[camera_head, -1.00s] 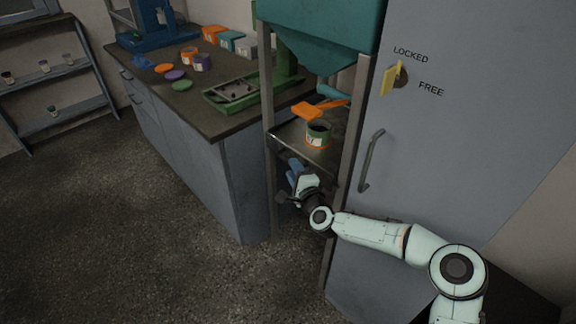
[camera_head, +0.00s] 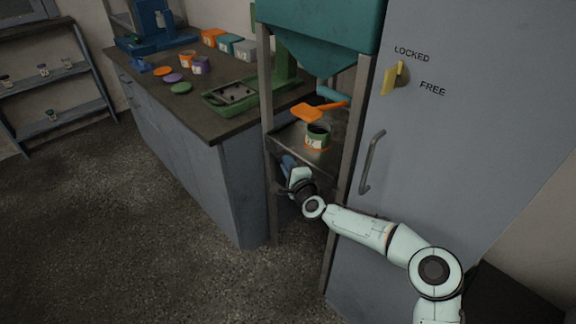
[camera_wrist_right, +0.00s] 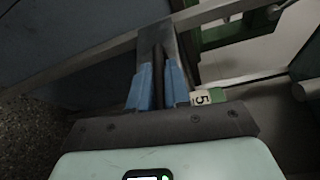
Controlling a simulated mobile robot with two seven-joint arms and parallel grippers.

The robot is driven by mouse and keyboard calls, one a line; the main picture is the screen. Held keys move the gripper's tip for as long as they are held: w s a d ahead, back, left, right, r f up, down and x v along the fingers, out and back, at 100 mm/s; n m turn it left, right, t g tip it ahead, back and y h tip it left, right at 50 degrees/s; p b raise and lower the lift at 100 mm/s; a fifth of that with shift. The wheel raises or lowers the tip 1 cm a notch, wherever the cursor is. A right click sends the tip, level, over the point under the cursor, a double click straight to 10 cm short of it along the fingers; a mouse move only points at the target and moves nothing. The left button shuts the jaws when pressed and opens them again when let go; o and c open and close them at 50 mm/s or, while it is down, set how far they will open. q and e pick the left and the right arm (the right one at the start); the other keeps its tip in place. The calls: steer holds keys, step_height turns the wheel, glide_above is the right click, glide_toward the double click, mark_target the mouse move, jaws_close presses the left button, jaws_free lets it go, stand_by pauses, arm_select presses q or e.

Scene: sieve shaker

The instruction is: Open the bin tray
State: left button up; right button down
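The metal bin tray (camera_head: 290,140) sits in the frame under the teal hopper, with a green-and-orange jar (camera_head: 317,137) standing in its area. My right gripper (camera_head: 287,163) is low at the tray's front in the head view. In the right wrist view its blue fingers (camera_wrist_right: 159,85) lie on either side of a dark bar (camera_wrist_right: 158,62), close against it. This bar looks like the tray's handle, running along a metal strip. The far end of the grip is partly hidden. My left gripper is not in view.
A grey cabinet with a yellow latch (camera_head: 391,78) and a bar handle (camera_head: 371,162) stands right of the frame. A workbench (camera_head: 235,127) with several lids and jars stands left. An orange scoop (camera_head: 306,112) lies above the jar. Floor at the left is clear.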

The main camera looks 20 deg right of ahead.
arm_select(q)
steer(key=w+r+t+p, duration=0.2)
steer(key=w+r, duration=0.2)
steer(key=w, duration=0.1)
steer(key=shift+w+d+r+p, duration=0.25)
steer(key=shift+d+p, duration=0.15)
arm_select(e)
steer(key=s+a, duration=0.3)
steer(key=a, duration=0.6)
steer(key=s+a, duration=0.4)
steer(key=a, duration=0.4)
steer(key=shift+s+a, duration=0.2)
steer(key=shift+a, duration=0.2)
